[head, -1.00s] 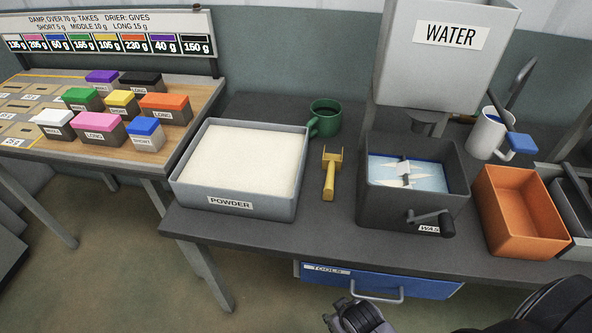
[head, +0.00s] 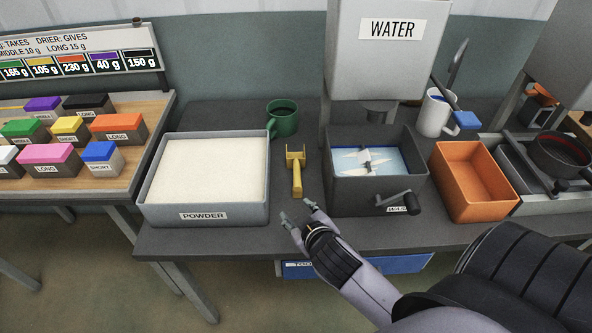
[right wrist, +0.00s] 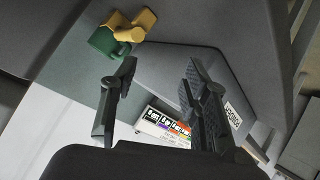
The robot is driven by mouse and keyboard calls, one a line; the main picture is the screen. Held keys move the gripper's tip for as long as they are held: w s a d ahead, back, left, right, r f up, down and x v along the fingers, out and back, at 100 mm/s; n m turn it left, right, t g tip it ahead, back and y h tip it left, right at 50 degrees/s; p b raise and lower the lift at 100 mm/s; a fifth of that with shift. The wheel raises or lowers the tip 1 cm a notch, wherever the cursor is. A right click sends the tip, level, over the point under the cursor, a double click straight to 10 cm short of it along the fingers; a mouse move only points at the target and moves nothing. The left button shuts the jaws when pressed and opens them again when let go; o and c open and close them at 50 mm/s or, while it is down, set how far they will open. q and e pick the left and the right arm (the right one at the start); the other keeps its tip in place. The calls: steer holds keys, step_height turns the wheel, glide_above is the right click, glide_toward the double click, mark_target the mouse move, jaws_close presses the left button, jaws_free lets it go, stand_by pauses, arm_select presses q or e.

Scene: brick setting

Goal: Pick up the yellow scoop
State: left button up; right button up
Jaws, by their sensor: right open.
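The yellow scoop (head: 297,174) lies on the dark table between the powder bin and the wash tub, its handle toward the front edge. My right gripper (head: 297,215) is open and empty, just in front of the handle end and apart from it. In the right wrist view the scoop (right wrist: 137,25) is at the upper left, beyond the open fingers (right wrist: 158,85), overlapping the green mug. My left gripper is not in view.
The powder bin (head: 152,208) is left of the scoop. The wash tub (head: 345,197) with a crank is close on its right. A green mug (head: 284,121) stands behind it. An orange bin (head: 448,199) and a white mug (head: 434,116) are farther right.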

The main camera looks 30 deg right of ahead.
steer(key=w+a+r+n+t+y, duration=0.1)
steer(key=w+r+n+t, duration=0.25)
steer(key=r, duration=0.45)
steer(key=w+a+r+n+t+y, duration=0.1)
steer(key=w+r+n+t, duration=0.1)
steer(key=w+r+t, duration=0.45)
steer(key=s+a+r+n+g+y, duration=0.1)
steer(key=a+r+n+g+y, duration=0.3)
steer(key=a+r+n+y, duration=0.8)
steer(key=n+g+h, duration=0.9)
steer(key=g+h, duration=0.3)
glide_toward(297, 168)
steer(key=p+x, duration=0.3)
steer(key=x, duration=0.3)
steer(key=shift+w+f+p, duration=0.25)
steer(key=shift+f+p, duration=0.1)
steer(key=shift+p, duration=0.1)
steer(key=p+x, duration=0.1)
steer(key=x, duration=0.2)
steer(key=shift+d+f, duration=0.15)
steer(key=shift+w+f, duration=0.25)
steer(key=shift+f, duration=0.3)
